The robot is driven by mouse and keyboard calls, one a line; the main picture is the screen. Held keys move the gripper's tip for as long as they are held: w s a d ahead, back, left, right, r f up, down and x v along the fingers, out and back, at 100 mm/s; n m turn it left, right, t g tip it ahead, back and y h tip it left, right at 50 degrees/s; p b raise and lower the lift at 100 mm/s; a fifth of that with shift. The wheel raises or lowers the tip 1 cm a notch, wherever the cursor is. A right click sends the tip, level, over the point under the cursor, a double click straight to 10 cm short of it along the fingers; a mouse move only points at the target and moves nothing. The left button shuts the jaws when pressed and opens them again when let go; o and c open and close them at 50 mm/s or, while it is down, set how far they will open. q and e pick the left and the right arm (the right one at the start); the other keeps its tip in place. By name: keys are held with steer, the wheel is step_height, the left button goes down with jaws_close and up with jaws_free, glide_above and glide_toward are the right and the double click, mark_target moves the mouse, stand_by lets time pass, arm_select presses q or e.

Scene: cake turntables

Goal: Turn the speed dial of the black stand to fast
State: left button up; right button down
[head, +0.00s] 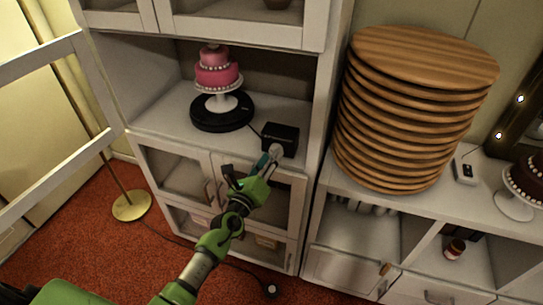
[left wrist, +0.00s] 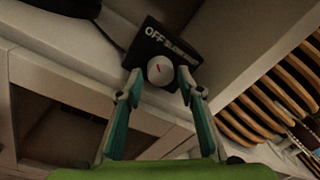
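The black stand (head: 221,113) is a round turntable on the white shelf, bearing a pink tiered cake (head: 217,70) on a white pedestal. A cord links it to a black control box (head: 281,138). In the left wrist view the box (left wrist: 152,38) shows "OFF" and further lettering too small to read. Its white round speed dial (left wrist: 160,70) has a red mark. My left gripper (head: 275,152) is in front of the box. In the left wrist view my left gripper (left wrist: 160,85) is open, its fingertips either side of the dial; contact cannot be told. My right gripper is not in view.
Cabinet doors (head: 190,175) are below the shelf, under my left arm. A tall stack of round wooden boards (head: 415,110) stands to the right, past the cabinet's side panel. A white control box (head: 465,172) and another cake (head: 525,180) are farther right.

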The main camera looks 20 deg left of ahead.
arm_select(q)
steer(key=shift+w+d, duration=0.1)
steer(key=shift+w, duration=0.6)
steer(key=c, duration=0.8)
